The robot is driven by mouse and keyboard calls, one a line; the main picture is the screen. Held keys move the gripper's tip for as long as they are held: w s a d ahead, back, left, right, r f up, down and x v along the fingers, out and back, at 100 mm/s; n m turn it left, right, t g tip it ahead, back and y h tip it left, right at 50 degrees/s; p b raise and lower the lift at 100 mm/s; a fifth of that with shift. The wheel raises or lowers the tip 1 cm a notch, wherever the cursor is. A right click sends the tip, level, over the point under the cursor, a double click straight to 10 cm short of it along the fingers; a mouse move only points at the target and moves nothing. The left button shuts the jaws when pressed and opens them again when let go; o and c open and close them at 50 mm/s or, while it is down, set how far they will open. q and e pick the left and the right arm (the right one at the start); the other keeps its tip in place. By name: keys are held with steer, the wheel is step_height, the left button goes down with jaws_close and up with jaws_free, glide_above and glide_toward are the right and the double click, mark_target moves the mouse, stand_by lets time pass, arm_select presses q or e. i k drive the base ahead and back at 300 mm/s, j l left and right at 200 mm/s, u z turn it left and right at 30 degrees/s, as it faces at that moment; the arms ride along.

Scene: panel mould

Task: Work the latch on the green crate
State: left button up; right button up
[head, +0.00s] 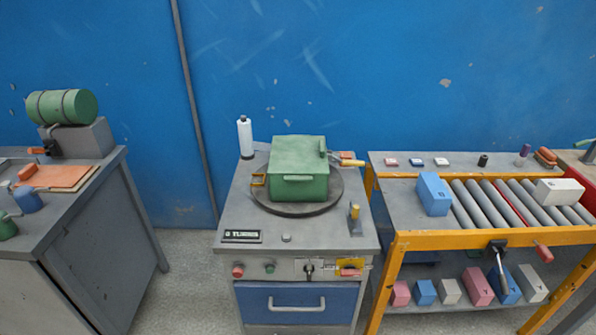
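The green crate (299,187) sits upright on a dark round plate (262,196) on top of the grey cabinet in the middle. It looks closed, with a flat green top and a pale strip on its front face. A yellow-handled part (352,163) sticks out at the right. I cannot tell which of these is the latch or how it is set. Neither of my grippers is in view.
A white bottle (245,138) stands behind the crate at left. A roller table (490,239) with a blue block (433,194) is at right. The cabinet top's front left is mostly clear.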

mark_target(360, 163)
steer(key=i+l+u, duration=0.25)
steer(key=l, duration=0.35)
steer(key=l+u, duration=0.25)
steer(key=l, duration=0.35)
steer(key=l+u, duration=0.25)
steer(key=l, duration=0.4)
